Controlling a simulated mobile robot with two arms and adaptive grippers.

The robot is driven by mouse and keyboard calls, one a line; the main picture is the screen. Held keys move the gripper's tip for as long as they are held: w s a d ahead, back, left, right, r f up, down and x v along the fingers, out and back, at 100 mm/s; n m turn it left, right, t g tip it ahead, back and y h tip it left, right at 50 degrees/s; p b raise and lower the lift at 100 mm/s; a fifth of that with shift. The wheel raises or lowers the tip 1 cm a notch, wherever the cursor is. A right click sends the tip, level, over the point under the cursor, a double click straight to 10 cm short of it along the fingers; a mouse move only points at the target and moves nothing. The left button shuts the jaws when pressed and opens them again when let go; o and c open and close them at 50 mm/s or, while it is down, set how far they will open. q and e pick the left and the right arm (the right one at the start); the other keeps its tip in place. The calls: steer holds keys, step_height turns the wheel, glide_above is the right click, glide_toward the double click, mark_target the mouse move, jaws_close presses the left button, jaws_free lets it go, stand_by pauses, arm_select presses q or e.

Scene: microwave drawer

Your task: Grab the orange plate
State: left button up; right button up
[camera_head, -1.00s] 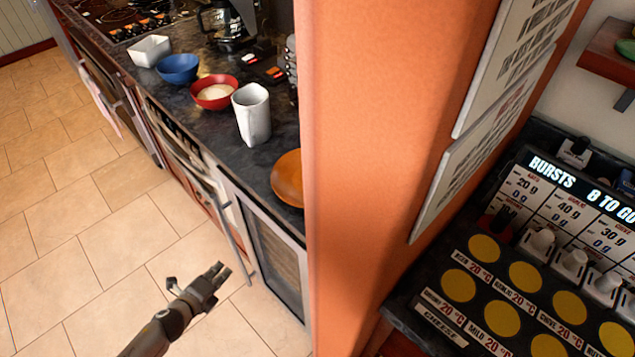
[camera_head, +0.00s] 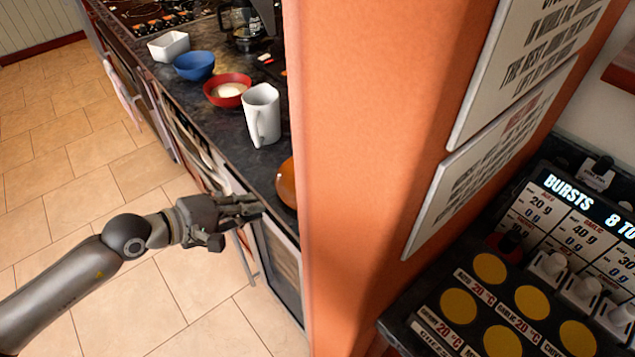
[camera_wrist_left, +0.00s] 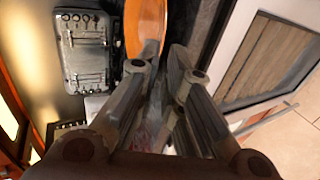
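The orange plate (camera_head: 286,186) lies at the near end of the dark counter, partly hidden behind the orange wall edge. In the left wrist view the plate (camera_wrist_left: 146,20) is at the top, just beyond the fingertips. My left gripper (camera_head: 240,214) is beside the counter's front edge, just left of the plate. In the wrist view its fingertips (camera_wrist_left: 165,56) stand a little apart, with a narrow gap between them. One fingertip overlaps the plate's near edge in the picture; I cannot tell whether they touch. My right gripper is not in view.
A white mug (camera_head: 262,118), red bowl (camera_head: 227,97), blue bowl (camera_head: 194,66) and white dish (camera_head: 168,46) stand along the counter (camera_head: 222,128). The orange wall (camera_head: 370,150) blocks the right side. The tiled floor (camera_head: 80,205) at left is clear.

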mark_target(287, 205)
arm_select(q)
steer(key=p+x, duration=0.1)
steer(key=x, duration=0.2)
steer(key=p+x, duration=0.1)
steer(key=x, duration=0.2)
steer(key=shift+r, duration=0.25)
steer(key=p+x, duration=0.1)
steer(key=x, duration=0.3)
steer(key=shift+w+p, duration=0.1)
steer(key=shift+p, duration=0.25)
steer(key=shift+w+d+f, duration=0.15)
steer(key=shift+f, duration=0.05)
jaws_close()
